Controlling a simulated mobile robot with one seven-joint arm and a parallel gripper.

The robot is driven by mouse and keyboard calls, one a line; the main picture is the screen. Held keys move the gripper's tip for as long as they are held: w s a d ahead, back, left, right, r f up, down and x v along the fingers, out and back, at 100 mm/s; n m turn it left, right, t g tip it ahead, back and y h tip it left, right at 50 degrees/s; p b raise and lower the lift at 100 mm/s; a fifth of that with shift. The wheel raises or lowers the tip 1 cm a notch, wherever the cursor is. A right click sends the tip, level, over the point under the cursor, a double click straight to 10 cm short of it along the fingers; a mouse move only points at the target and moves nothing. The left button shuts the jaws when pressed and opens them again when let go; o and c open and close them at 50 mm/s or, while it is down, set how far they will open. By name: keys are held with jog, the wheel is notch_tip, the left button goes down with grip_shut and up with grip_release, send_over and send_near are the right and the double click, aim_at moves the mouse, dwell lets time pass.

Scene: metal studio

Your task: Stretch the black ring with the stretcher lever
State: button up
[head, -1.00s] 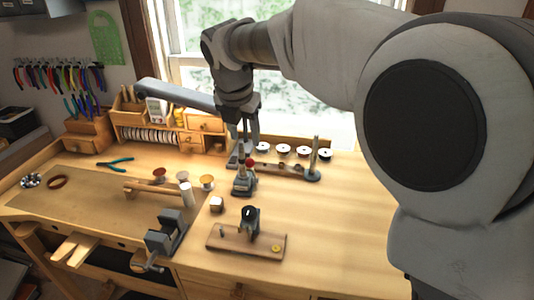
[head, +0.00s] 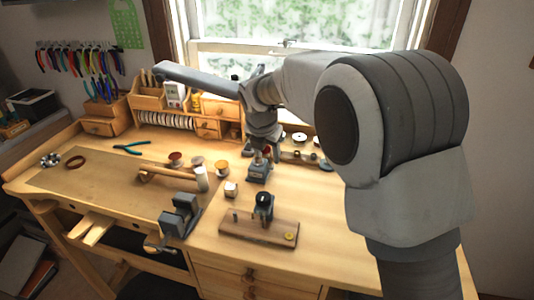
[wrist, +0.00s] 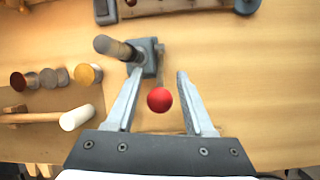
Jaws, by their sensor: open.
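The ring stretcher (head: 258,174) stands upright on the bench, a grey base with a post and a lever. In the wrist view its post (wrist: 120,49) rises up and left of my fingers, and the lever ends in a red ball (wrist: 159,99). My gripper (wrist: 159,72) is open, with one finger on each side of the red ball. I see gaps between ball and fingers, so it is not gripped. In the head view my wrist hides the stretcher's upper part. I cannot make out the black ring; the post's darker tip is too blurred to tell.
A wooden board (head: 232,229) with a dark fixture (head: 263,207) lies in front. A vise (head: 179,216) is at the bench's front edge. A mallet (head: 160,177) and several spools lie to the left.

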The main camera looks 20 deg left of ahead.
grip_shut()
dwell(1.4)
